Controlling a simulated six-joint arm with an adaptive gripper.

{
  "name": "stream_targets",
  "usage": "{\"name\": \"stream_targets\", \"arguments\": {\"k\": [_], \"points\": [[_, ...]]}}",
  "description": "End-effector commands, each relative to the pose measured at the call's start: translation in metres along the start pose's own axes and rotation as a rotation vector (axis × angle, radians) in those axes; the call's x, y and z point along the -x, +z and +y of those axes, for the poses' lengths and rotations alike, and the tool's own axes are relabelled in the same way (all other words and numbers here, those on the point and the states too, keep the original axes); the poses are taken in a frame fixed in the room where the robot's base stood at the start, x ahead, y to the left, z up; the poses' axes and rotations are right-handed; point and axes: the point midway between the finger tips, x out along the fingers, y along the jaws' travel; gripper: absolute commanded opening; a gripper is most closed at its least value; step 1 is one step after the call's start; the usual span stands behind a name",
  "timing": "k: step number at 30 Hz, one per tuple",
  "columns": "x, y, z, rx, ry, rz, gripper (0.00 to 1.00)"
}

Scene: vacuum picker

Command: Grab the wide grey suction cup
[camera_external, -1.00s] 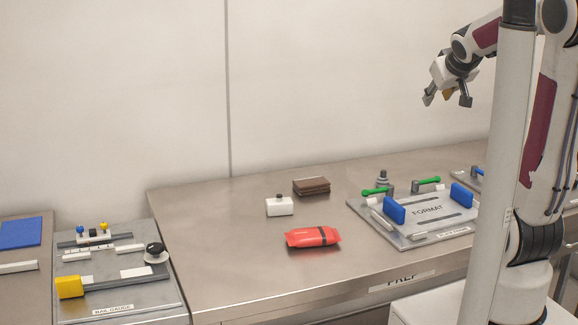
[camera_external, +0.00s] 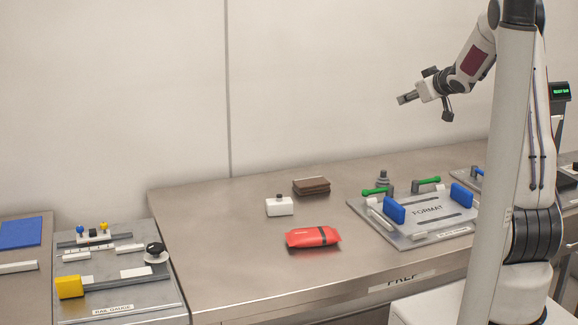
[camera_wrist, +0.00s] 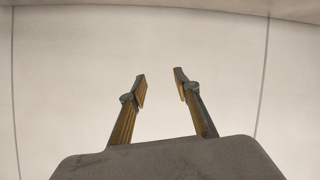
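A small grey ringed piece (camera_external: 383,179), which looks like the suction cup, stands upright at the back edge of the FORMAT plate (camera_external: 430,212). It is partly hidden behind a green-handled clamp, and its width is hard to judge. My gripper (camera_external: 425,108) is in the air well above the bench, over the plate's back area, tilted toward the left. In the wrist view my gripper (camera_wrist: 160,76) is open, with nothing between its fingers and only the pale wall beyond. The grey piece is not in the wrist view.
Green clamp handles (camera_external: 427,181) and blue blocks (camera_external: 395,210) rise from the plate. A red packet (camera_external: 313,237), a white block with a dark knob (camera_external: 279,207) and a brown stack (camera_external: 311,186) lie left of it. A gauge board (camera_external: 115,300) is far left.

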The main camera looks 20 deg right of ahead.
Motion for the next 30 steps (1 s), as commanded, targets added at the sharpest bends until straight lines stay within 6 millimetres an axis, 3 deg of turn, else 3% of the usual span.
{"name": "stream_targets", "arguments": {"k": [6, 15, 24, 30], "points": [[-0.038, 0.022, -0.004, 0.004, -0.094, 0.040, 0.32], [-0.077, 0.062, -0.018, -0.011, -0.247, 0.086, 0.32], [-0.099, 0.108, -0.037, -0.047, -0.407, 0.116, 0.32], [-0.103, 0.123, -0.045, -0.063, -0.463, 0.125, 0.32]]}}
